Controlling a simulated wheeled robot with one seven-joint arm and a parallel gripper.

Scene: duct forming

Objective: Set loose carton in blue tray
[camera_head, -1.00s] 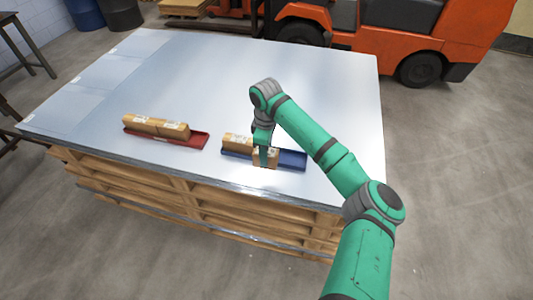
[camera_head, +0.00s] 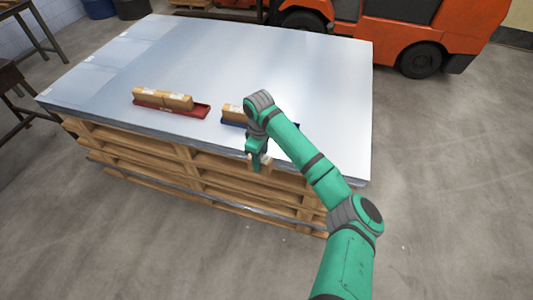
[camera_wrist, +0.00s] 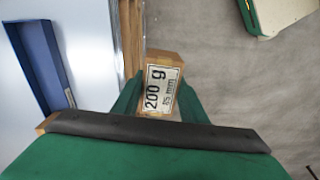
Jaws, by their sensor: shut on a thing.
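My gripper (camera_head: 258,163) is shut on a small brown carton (camera_wrist: 163,72) with a white label reading "200 g 15 mm". The fingers stand on both sides of the carton in the wrist view. In the head view, gripper and carton are in front of the table's near edge, and the gripper hides most of the carton. The blue tray (camera_head: 233,123) lies on the table near that edge, partly hidden by my arm. Another carton (camera_head: 232,110) sits in its left end. In the wrist view the blue tray (camera_wrist: 38,62) is left of the held carton, apart from it.
A red tray (camera_head: 205,110) with cartons in it lies on the metal-topped table (camera_head: 270,60), left of the blue tray. Wooden pallets (camera_head: 190,170) support the tabletop. An orange forklift (camera_head: 465,30) stands behind. The table's far part is clear.

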